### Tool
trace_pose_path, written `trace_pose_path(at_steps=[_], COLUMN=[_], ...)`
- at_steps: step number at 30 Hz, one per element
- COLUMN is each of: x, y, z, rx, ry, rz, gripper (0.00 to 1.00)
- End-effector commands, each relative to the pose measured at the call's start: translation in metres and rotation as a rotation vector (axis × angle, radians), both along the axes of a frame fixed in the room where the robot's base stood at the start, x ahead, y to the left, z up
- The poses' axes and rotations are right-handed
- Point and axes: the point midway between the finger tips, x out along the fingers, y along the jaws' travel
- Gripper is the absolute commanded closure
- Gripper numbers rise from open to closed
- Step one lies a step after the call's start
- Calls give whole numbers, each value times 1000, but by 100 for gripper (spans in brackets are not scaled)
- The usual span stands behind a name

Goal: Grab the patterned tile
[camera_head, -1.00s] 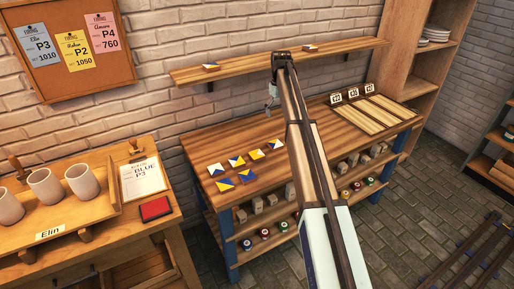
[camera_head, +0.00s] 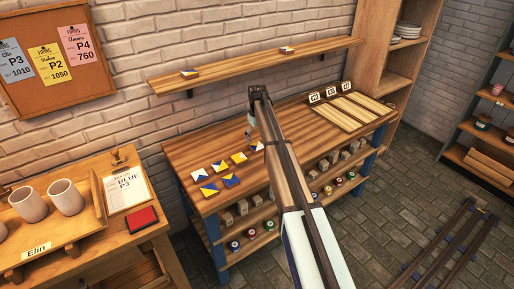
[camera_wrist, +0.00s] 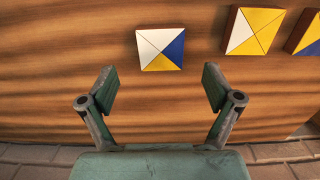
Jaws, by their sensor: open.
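Several square patterned tiles with blue, yellow and white triangles lie on the workbench, including one at the right end of the back row (camera_head: 257,146) and one nearer the front (camera_head: 231,180). My gripper (camera_head: 252,125) hangs over the bench just behind the back row, partly hidden by my arm. In the wrist view my gripper (camera_wrist: 159,85) is open and empty. A white, yellow and blue tile (camera_wrist: 160,49) lies flat ahead of the fingertips, roughly centred between them and not between the jaws. Two more tiles (camera_wrist: 255,30) (camera_wrist: 306,35) lie to its right.
A wall shelf (camera_head: 250,64) with two small tiles runs above the bench. A side table with cups (camera_head: 66,197) and a red pad (camera_head: 141,217) is at left.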

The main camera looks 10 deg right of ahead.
Motion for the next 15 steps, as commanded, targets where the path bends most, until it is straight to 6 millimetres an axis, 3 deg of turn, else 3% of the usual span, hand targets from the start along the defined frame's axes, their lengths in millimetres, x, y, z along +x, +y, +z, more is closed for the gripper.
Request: trace_pose_path(at_steps=[12, 15], x=[-1, -1], y=[1, 1], z=[-45, -49], rx=[0, 0], ry=[2, 1], rz=[0, 0], gripper=[10, 10])
